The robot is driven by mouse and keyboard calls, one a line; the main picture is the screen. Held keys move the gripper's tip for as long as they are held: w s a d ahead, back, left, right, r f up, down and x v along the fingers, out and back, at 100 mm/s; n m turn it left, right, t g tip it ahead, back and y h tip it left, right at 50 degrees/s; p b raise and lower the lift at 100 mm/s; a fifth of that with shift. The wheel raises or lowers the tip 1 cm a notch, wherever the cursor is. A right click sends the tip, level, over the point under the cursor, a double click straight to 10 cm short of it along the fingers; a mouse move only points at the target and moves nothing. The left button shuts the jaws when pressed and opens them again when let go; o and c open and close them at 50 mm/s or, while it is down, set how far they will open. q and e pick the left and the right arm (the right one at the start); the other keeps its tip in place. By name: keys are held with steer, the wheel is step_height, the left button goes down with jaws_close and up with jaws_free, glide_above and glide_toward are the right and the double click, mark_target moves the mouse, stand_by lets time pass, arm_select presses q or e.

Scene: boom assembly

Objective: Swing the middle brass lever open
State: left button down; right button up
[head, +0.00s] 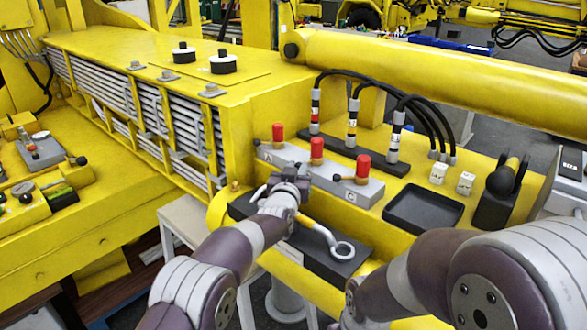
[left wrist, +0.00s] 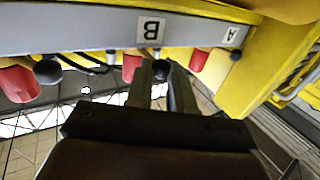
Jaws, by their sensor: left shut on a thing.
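A grey valve block (head: 310,166) lies on the yellow deck. It carries three red caps and short levers with black ball knobs, and labels A and C show. My left gripper (head: 292,175) is at the block's front face by the middle position and hides the middle lever and its label in the head view. In the left wrist view, the middle lever's black knob (left wrist: 161,71) sits between my left gripper's two fingers (left wrist: 160,84), under label B (left wrist: 151,30). The gripper is shut on it. The lever's brass part is hard to make out. My right gripper is out of view.
The levers by A (head: 257,142) and C (head: 337,178) flank the middle one closely. A black tray (head: 424,208) and hoses (head: 430,115) are to the right and behind. My right arm fills the lower right.

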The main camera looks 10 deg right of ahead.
arm_select(q)
steer(key=shift+r, duration=0.25)
steer(key=c, duration=1)
jaws_free()
steer(key=shift+f, duration=0.1)
steer(key=b+v, duration=0.6)
steer(key=v, duration=0.6)
steer(key=shift+s+a, duration=0.15)
steer(key=shift+s, duration=0.2)
